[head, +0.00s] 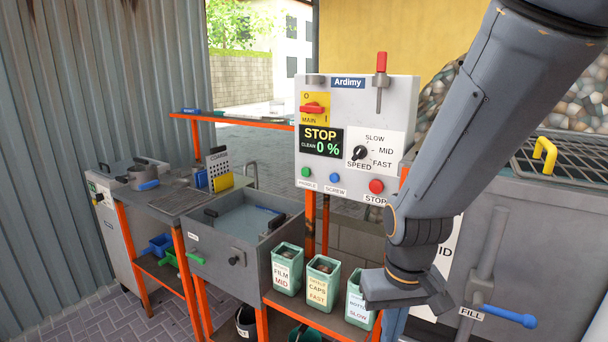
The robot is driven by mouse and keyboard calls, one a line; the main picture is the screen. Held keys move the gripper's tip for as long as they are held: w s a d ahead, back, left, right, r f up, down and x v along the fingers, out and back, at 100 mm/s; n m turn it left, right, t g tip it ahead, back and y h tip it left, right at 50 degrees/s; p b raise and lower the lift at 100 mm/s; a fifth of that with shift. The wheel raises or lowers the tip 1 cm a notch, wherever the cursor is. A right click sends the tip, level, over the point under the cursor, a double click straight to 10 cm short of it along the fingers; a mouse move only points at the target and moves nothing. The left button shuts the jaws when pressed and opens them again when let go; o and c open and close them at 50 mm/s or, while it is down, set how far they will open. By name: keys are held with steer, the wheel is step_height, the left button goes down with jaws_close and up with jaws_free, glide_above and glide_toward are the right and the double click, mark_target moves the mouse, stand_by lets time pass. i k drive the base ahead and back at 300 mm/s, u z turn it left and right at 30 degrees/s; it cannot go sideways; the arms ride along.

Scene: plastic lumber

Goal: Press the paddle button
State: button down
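The green button (306,172) is on the lower left of the grey Ardimy control panel (345,92). The small label under it is hard to read but looks like "PADDLE". A blue button (335,177) labelled SCREW and a red button (376,186) labelled STOP sit to its right. The panel's display (321,141) reads STOP and 0 %. My gripper (372,298) is low and to the right of the green button, well apart from it, in front of the bins. Its fingers cannot be made out clearly.
Three green bins labelled FILM (287,270), CAPS (321,283) and SLOW (357,304) stand on a shelf below the panel. A grey basin (238,262) is left of them. A blue-handled FILL lever (509,316) is at right. Space before the green button looks clear.

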mark_target(305, 172)
steer(key=u, duration=0.55)
steer(key=k, duration=0.65)
steer(key=u, duration=0.8)
steer(key=i, duration=1.1)
steer(key=z, duration=0.3)
